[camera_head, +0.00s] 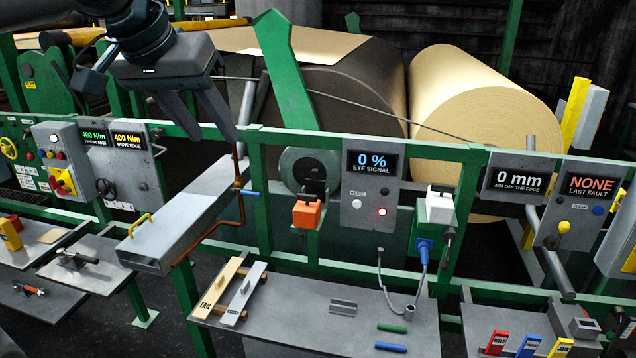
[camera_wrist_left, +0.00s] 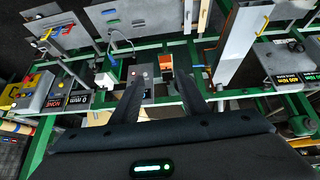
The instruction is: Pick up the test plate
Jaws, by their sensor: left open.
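My left gripper (camera_head: 216,142) is open and empty, hanging over the green rail at upper left, well above the front table. In the left wrist view its two fingers (camera_wrist_left: 160,78) are apart with nothing between them. No label reading test plate is legible. On the grey table (camera_head: 290,340) lies a small ridged grey metal piece (camera_head: 343,306), which may be the plate. Left of it, side by side, are a cream plate marked TAIL (camera_head: 220,285) and a grey plate (camera_head: 243,293) with unclear lettering. Each has a small raised grip. My right gripper is not in view.
A long grey tray (camera_head: 190,225) with a yellow handle and a copper pipe stand left of the table. An orange box (camera_head: 306,214) and the eye signal panel (camera_head: 371,190), reading 0 %, are on the rail. Green and blue rods (camera_head: 391,328) lie at the table's right.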

